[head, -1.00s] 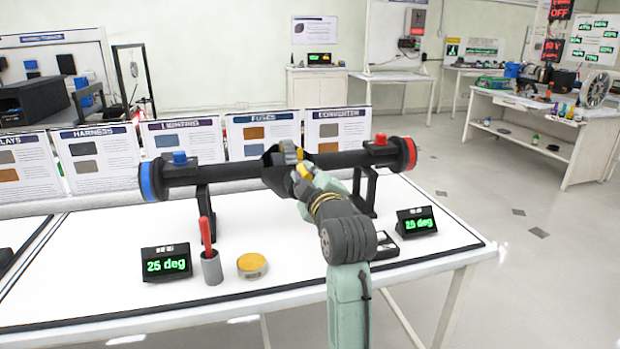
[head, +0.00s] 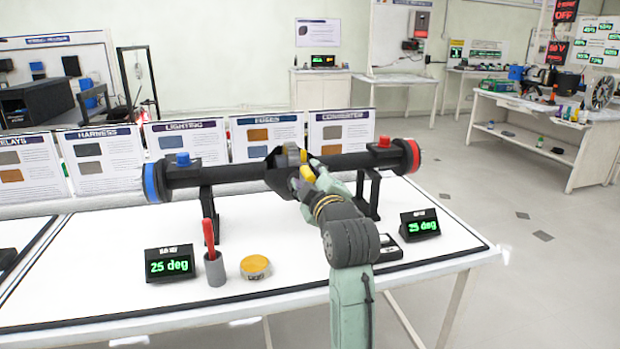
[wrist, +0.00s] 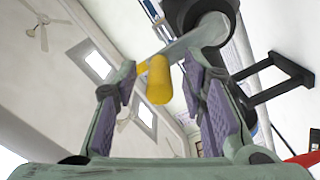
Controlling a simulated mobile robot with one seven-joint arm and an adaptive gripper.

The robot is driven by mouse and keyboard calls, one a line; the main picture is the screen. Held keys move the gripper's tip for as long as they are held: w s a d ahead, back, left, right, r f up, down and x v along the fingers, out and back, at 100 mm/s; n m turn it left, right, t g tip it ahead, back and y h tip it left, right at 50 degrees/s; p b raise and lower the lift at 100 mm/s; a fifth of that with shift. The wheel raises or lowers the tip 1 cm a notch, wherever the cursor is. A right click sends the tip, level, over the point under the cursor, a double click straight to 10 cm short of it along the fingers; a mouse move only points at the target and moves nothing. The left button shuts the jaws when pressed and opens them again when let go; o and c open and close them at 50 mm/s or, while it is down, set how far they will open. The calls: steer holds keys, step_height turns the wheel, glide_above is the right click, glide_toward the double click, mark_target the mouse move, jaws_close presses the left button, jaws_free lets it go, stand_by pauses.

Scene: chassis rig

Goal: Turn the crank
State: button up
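The crank's yellow handle (wrist: 158,80) sticks out from a grey crank arm (wrist: 192,40) in the wrist view. In the head view the handle (head: 307,174) shows at the middle of a long black axle (head: 232,174), with the dark centre housing behind it. My gripper (head: 309,175) is at the handle. In the wrist view my gripper (wrist: 165,98) is open, with one purple-padded finger on each side of the handle and gaps between.
The axle rests on black stands on a white table (head: 120,318), with a blue end (head: 150,183) and a red end (head: 411,155). A grey cup (head: 214,268) with a red tool and a yellow-topped round tin (head: 255,267) stand in front. Info panels line the back.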

steer(key=v, duration=1.2)
